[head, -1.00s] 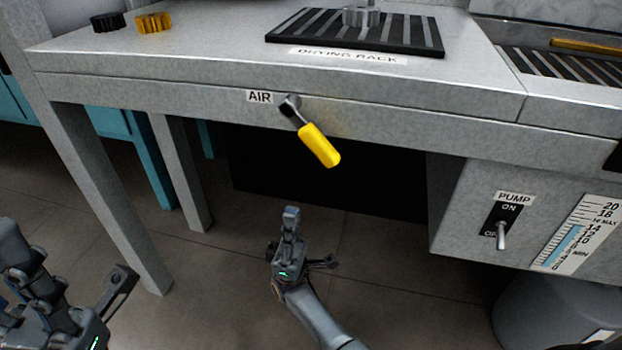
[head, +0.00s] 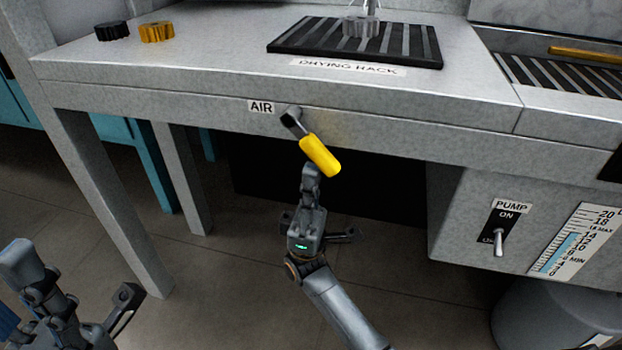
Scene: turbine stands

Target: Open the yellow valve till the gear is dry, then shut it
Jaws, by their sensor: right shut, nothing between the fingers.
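The yellow valve lever (head: 320,156) hangs from a pivot on the bench's front edge beside the AIR label (head: 261,107), slanting down to the right. A grey metal gear (head: 360,27) sits on the black slatted drying rack (head: 424,60), cut off by the top edge; I cannot tell whether it is wet. My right gripper (head: 311,172) is shut and empty, its fingertips just below and left of the yellow handle; I cannot tell whether they touch it. My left gripper (head: 75,278) is at the lower left, fingers spread, far from the valve.
At the right are a pump switch (head: 498,241) and a level gauge (head: 570,242). The bench leg (head: 110,200) stands between my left gripper and the open space under the bench.

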